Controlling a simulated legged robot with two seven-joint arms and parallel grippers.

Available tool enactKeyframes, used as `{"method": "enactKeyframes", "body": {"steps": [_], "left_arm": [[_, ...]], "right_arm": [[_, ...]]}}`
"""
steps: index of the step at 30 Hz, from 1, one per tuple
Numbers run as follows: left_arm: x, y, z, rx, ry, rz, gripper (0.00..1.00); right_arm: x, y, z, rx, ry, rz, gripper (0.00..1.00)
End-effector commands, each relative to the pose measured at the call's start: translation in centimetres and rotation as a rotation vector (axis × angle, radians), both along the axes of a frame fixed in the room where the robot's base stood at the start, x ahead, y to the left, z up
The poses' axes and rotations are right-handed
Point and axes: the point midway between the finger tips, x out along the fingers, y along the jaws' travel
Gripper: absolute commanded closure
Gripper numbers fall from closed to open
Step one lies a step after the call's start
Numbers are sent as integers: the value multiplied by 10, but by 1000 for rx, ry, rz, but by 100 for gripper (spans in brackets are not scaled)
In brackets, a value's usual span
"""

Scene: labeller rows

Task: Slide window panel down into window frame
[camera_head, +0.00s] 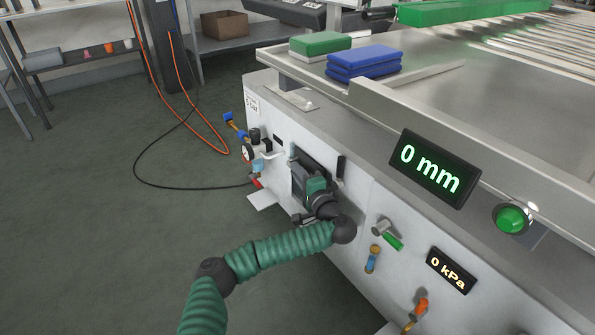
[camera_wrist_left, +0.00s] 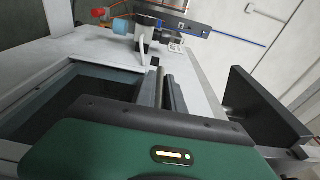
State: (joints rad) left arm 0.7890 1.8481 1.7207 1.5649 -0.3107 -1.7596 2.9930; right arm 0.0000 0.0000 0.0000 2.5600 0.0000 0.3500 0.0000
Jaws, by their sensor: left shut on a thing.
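A dark window panel (camera_head: 314,156) shows on the machine's front face, partly hidden behind my left gripper (camera_head: 300,188). In the left wrist view, a dark opening (camera_wrist_left: 40,108) with a grey frame edge (camera_wrist_left: 100,66) lies at the left. I cannot clearly tell panel from frame there. My left gripper also shows in the left wrist view (camera_wrist_left: 163,84), its fingers close together at the machine face beside that opening. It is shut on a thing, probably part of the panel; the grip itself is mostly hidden. My right gripper is not in view.
A black plate (camera_wrist_left: 262,110) sticks out from the face beside my gripper. Orange hoses (camera_head: 205,138) hang left; the floor there is open.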

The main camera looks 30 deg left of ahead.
Motion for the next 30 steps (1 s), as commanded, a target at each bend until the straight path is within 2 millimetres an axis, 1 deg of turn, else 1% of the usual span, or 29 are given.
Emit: {"method": "enactKeyframes", "body": {"steps": [24, 25, 30], "left_arm": [[0, 0, -20, 1, 1, 0, 100], [0, 0, -20, 1, 0, 0, 85], [0, 0, -20, 1, 1, 0, 63]], "right_arm": [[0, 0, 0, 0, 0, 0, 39], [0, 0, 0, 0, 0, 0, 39], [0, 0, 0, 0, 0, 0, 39]]}}
